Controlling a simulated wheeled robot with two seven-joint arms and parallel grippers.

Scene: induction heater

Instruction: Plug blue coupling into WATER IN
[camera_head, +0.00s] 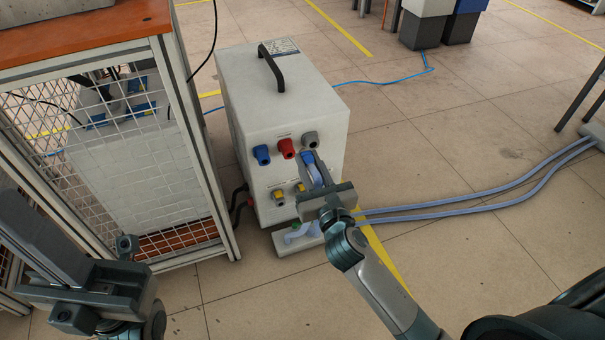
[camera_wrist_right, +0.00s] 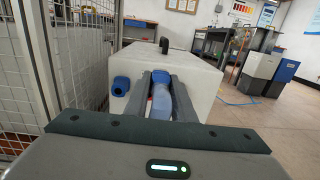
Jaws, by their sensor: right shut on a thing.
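The induction heater (camera_head: 285,95) is a white box with a black handle, standing on the floor in the middle of the head view. Its front has a blue connector (camera_head: 262,155), a red one (camera_head: 286,148) and a grey one (camera_head: 310,139) in the top row. Yellow fittings (camera_head: 278,196) sit below. My right gripper (camera_head: 313,172) is shut on a blue coupling (camera_wrist_right: 161,102), in front of the heater's right side. The gripper partly hides the lower fittings; I cannot read which port is WATER IN. My left gripper (camera_head: 105,285) is at the lower left, its fingers unclear.
A mesh-walled cabinet (camera_head: 165,110) with an orange top stands close to the heater's left. A low white block (camera_head: 292,243) lies at the heater's foot. Two pale blue hoses (camera_head: 470,205) run right along the floor. Open floor lies to the right.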

